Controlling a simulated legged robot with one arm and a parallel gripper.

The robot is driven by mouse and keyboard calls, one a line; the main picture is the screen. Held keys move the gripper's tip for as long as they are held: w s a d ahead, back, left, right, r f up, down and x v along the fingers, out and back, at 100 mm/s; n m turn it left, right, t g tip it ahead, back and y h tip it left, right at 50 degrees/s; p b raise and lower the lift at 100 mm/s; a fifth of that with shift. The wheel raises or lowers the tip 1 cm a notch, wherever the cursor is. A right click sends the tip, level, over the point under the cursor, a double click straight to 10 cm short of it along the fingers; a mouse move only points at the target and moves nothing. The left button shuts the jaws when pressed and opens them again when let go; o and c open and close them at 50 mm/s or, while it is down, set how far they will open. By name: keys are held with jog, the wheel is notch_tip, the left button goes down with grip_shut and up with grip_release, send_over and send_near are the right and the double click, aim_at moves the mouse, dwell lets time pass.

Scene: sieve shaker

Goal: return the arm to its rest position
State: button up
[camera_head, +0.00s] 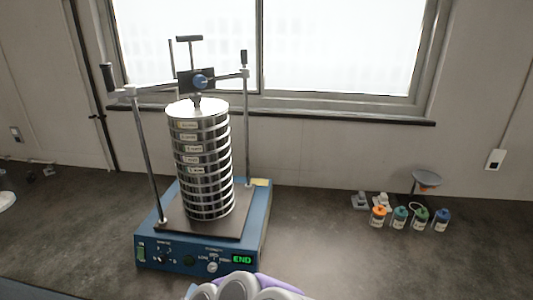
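A white and purple rounded part, which looks like part of my own arm, shows at the bottom edge, just in front of the sieve shaker. No gripper fingers can be made out in this view. The sieve shaker (255,222) has a blue base with knobs and a green display reading END. A tall stack of round metal sieves (204,163) stands upright on its dark plate. A clamp bar (153,90) with a blue knob crosses above the stack between two upright rods.
Several small bottles (400,218) with coloured caps stand at the right, near a small stand with a round dish (427,178). A window (340,45) and wall are behind.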

notch_tip(320, 180, up, 17)
jog(key=s+d+n+g+y, duration=0.15)
jog(key=n+g+y, duration=0.55)
jog(key=n, duration=0.8)
jog(key=s+d+n+g+h, duration=0.2)
jog(key=s+d, duration=0.6)
jog(key=d, duration=0.4)
jog(key=s+d+f+n+g+h, duration=0.1)
jog(key=s+d+n+g+h, duration=0.2)
jog(key=s+d, duration=0.6)
jog(key=s+d+n+g+h, duration=0.3)
jog(key=s+d, duration=0.5)
jog(key=d, duration=0.8)
jog(key=shift+s+f+n, duration=0.2)
jog(key=shift+f+n, duration=0.1)
jog(key=shift+n, duration=0.3)
